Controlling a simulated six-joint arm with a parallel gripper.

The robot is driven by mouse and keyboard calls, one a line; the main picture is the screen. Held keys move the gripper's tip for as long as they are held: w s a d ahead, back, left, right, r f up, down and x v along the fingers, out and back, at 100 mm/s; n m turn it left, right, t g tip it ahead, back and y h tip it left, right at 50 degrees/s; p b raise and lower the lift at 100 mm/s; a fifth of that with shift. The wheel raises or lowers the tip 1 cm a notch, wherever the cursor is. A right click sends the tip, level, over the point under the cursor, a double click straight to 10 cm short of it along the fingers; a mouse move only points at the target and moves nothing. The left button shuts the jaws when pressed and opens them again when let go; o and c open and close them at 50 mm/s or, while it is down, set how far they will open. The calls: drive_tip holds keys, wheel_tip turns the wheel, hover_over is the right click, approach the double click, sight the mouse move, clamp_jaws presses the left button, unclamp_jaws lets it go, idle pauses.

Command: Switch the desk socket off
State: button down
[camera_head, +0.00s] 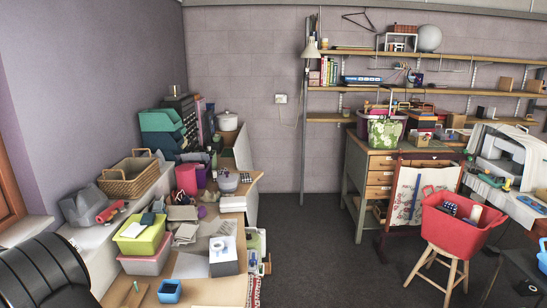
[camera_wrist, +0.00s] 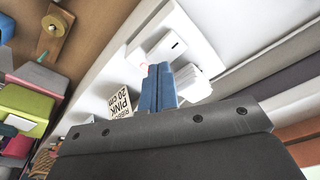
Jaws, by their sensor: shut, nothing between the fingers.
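A white socket unit (camera_wrist: 168,45) shows in the wrist view, with a small dark slot on its upper part. A white block (camera_wrist: 190,83), perhaps a plug, sits at its lower right. My gripper (camera_wrist: 160,68) is shut and empty, its blue fingertips in front of the socket's lower part. A small reddish spot shows beside the fingertips; I cannot tell whether it is the switch. The fingers hide part of the socket, and contact cannot be told. I cannot make out the desk socket or my gripper in the head view.
A wooden piece with a knob (camera_wrist: 52,32) lies at the upper left. A wall plate (camera_head: 281,98) is far back.

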drive_tip(key=shift+f, duration=0.55)
drive_tip(key=shift+r, duration=3.55)
wheel_tip(320, 180, down, 7)
drive_tip(key=shift+f, duration=0.1)
